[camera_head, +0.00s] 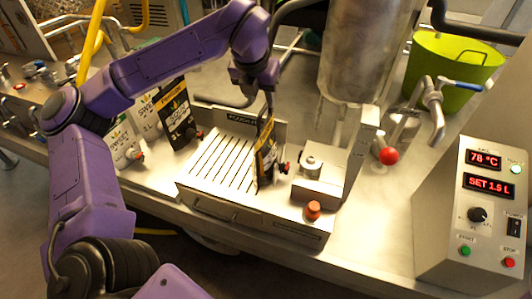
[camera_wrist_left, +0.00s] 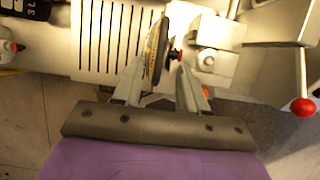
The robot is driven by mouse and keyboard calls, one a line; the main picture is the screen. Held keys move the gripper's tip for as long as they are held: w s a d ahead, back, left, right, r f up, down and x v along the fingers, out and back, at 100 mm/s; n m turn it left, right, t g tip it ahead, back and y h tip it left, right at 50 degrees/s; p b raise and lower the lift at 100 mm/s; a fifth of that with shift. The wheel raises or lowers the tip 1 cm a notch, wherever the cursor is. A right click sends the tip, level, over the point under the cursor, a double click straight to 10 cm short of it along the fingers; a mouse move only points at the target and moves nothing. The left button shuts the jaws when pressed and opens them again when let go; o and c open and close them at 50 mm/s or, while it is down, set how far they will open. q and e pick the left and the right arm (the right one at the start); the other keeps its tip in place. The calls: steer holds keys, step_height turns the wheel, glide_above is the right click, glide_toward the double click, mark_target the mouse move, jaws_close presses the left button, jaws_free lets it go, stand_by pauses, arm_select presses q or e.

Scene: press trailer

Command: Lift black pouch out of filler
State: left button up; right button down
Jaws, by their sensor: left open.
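A black pouch (camera_head: 265,158) with a yellow-orange band stands upright on the slotted tray of the filler (camera_head: 215,165). Its red spout cap (camera_head: 284,167) faces right, toward the filler's metal block (camera_head: 320,185). My left gripper (camera_head: 269,108) points down at the pouch's top from above. In the left wrist view the two fingers are apart, with the pouch (camera_wrist_left: 157,50) edge-on between them, closer to the left finger. The gripper is open; I cannot tell whether a finger touches the pouch. My right gripper is in neither view.
Another black pouch (camera_head: 178,116) and white pouches (camera_head: 146,114) stand left of the filler. A steel tank (camera_head: 360,50) rises behind it. A tap with a red ball knob (camera_head: 389,155), a green bucket (camera_head: 450,68) and a control box (camera_head: 480,215) are on the right.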

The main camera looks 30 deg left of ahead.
mark_target(265, 106)
arm_select(q)
steer(key=p+x, duration=0.1)
steer(key=x, duration=0.1)
steer(key=p+x, duration=0.1)
steer(key=x, duration=0.2)
steer(key=shift+w+a+f, duration=0.1)
steer(key=shift+w, duration=0.3)
steer(key=shift+a+f, duration=0.1)
steer(key=shift+f, duration=0.3)
jaws_close()
stand_by(0.5)
steer(key=shift+w+r, duration=0.1)
steer(key=shift+r, duration=0.1)
